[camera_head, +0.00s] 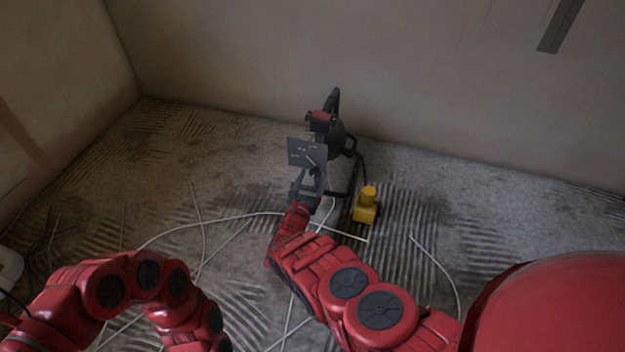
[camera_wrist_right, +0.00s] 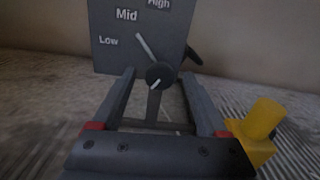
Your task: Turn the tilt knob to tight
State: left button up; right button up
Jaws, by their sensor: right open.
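A grey panel (camera_head: 308,152) stands in front of a dark, stand-like device (camera_head: 337,135). In the right wrist view the panel (camera_wrist_right: 110,55) reads "Low", "Mid" and "High", with a pale line below "Mid". A round dark knob (camera_wrist_right: 159,73) with a short white mark shows near its lower edge. I see no "tight" label, so I cannot tell whether this is the tilt knob. My right gripper (camera_head: 309,178) is open just before the panel; its fingers (camera_wrist_right: 157,85) appear on either side of the knob, contact unclear. My left gripper is out of view.
A yellow block-like object (camera_head: 364,210) with a rounded top stands on the floor, right of my gripper; it also shows in the wrist view (camera_wrist_right: 254,140). Pale cables (camera_head: 215,224) cross the streaked floor. Plaster walls rise behind and at left.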

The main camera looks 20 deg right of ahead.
grip_shut()
